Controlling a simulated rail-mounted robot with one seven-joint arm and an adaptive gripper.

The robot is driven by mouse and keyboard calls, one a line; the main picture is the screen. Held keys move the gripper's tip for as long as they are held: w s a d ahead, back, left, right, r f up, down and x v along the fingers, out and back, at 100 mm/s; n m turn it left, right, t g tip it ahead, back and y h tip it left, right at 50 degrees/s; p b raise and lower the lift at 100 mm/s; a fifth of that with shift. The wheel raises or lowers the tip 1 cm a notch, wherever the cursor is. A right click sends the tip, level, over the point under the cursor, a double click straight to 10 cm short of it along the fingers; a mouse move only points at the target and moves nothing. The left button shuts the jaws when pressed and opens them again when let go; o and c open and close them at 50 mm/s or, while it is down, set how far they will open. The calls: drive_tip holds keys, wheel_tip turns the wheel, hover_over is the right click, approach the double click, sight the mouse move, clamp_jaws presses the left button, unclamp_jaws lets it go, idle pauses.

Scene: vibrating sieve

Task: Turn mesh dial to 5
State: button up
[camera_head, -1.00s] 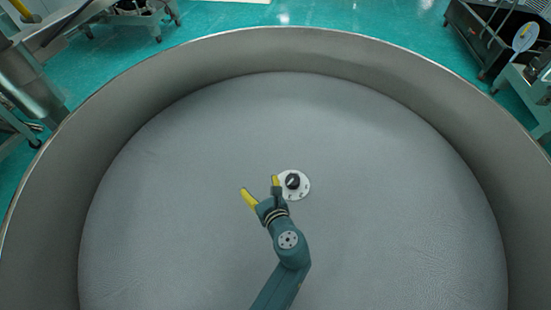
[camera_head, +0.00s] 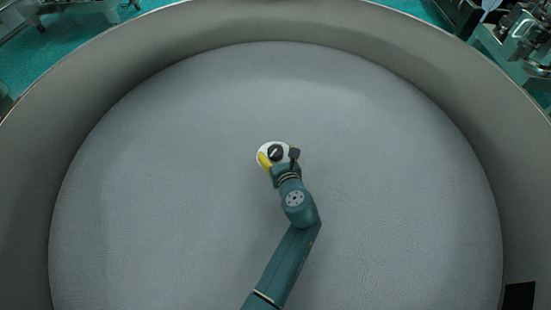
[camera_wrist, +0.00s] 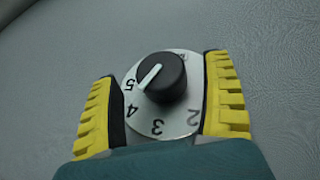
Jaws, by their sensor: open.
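The mesh dial is a black knob (camera_head: 275,152) with a white pointer line, on a round white plate (camera_head: 267,148) set on the grey sieve floor. In the wrist view the knob (camera_wrist: 163,77) sits on its numbered plate (camera_wrist: 178,131), with 5, 4, 3 and 2 readable. The pointer's lower-left end lies near the 5. My gripper (camera_head: 278,156) is open, with its yellow-padded fingers on either side of the knob and visible gaps to it. I cannot tell whether the fingers touch the plate edge.
The wide grey sieve floor (camera_head: 150,190) around the dial is bare. A high curved wall (camera_head: 290,22) encloses it. Other equipment (camera_head: 525,35) stands outside the rim at the upper right, on a green floor.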

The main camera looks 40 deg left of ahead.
drive_tip(key=shift+b+x, duration=0.6)
drive_tip(key=shift+x, duration=0.45)
drive_tip(key=shift+a, duration=0.1)
drive_tip(key=shift+c, duration=0.2)
drive_tip(key=c, duration=1.2)
